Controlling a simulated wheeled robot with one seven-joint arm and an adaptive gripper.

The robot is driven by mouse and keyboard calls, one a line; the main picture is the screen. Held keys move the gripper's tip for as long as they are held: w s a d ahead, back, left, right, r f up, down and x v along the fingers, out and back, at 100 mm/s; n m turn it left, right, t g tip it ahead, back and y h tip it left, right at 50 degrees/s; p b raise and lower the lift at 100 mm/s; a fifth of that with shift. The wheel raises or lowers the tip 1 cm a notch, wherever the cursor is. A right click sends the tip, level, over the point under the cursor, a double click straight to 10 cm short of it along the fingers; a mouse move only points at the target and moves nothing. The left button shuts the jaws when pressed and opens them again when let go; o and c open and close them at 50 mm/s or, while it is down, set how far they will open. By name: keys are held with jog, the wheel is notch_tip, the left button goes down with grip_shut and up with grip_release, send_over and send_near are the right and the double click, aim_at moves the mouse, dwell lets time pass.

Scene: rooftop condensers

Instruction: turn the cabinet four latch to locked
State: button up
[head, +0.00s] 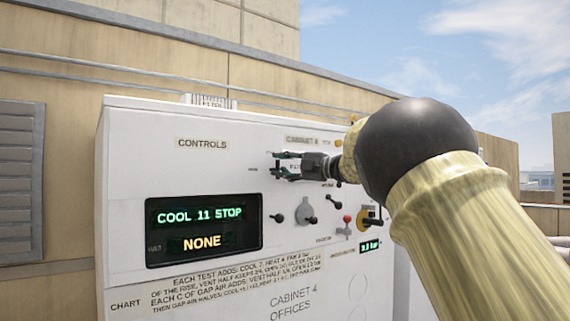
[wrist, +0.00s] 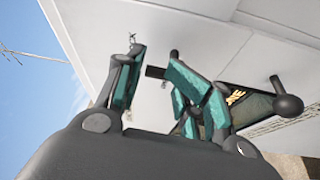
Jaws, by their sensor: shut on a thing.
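The white cabinet (head: 125,200) labelled CABINET 4 fills the middle of the head view. My gripper (head: 288,166) is at the upper part of its panel, below a small CABINET 4 label (head: 302,140). In the wrist view, my gripper's teal-padded fingers (wrist: 150,82) reach to the white panel, with a dark bar, seemingly the latch (wrist: 155,72), between them. My gripper is shut on it. The fingers hide most of the latch in the head view, so its locked or unlocked position cannot be read.
A display (head: 204,230) reads COOL 11 STOP and NONE. A black ball knob (wrist: 287,104) stands out near my fingers.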

aim_at(274, 169)
jog(key=shift+o, duration=0.2)
jog(key=shift+w+a+f+n+g, duration=0.1)
jog(key=shift+a+f+n+g, duration=0.15)
jog(key=shift+f, duration=0.3)
jog(key=shift+a+f+n+g, duration=0.1)
jog(key=shift+f+n, duration=0.25)
jog(key=shift+f, duration=0.15)
jog(key=shift+f+h, duration=0.1)
jog(key=shift+h, duration=0.2)
jog(key=o, duration=0.9)
jog(key=shift+a, duration=0.1)
jog(key=o, duration=0.7)
jog(key=shift+w+a, duration=0.15)
jog(key=shift+w, duration=0.05)
jog(key=shift+w+a+r, duration=0.15)
jog(key=shift+a+r, duration=0.1)
jog(key=shift+a, duration=0.1)
